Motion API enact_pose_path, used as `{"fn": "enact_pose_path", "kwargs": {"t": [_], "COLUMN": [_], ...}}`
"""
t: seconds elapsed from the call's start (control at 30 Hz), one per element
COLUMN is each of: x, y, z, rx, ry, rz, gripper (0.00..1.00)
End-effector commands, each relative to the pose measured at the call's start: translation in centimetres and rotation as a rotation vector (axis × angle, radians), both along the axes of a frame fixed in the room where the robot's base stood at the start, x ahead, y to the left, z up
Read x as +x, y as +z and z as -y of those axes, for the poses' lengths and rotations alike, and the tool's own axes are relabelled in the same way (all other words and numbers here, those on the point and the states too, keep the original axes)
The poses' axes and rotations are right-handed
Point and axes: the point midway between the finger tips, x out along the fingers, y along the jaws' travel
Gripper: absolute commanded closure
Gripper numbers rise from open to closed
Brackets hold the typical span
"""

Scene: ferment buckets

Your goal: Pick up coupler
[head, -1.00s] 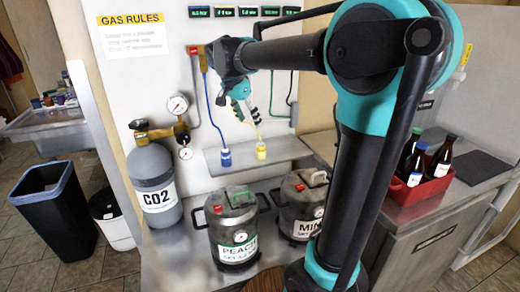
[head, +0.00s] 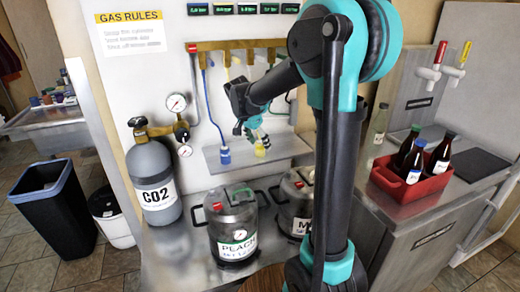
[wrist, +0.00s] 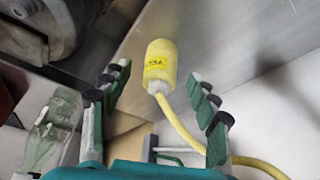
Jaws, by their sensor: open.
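A grey shelf (head: 285,148) runs along the panel near the couplers. Two kegs, PEACH (head: 232,222) and another (head: 296,205), stand below on the metal bench. A CO2 cylinder (head: 153,180) stands left. A red crate (head: 408,184) with bottles is at right.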

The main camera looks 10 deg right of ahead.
Motion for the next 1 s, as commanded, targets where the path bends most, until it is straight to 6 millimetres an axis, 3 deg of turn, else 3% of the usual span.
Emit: {"fn": "enact_pose_path", "kwargs": {"t": [0.13,0.4,0.87,1.0], "x": [0.3,0.31,0.3,0.29], "y": [-1.25,-1.41,-1.39,-1.38], "z": [0.38,0.44,0.44,0.44], "rx": [0.0,0.0,0.0,0.0], "ry": [0.001,0.001,0.001,0.001], "rz": [0.0,0.0,0.0,0.0], "gripper": [0.4,0.41,0.98,0.99]}}
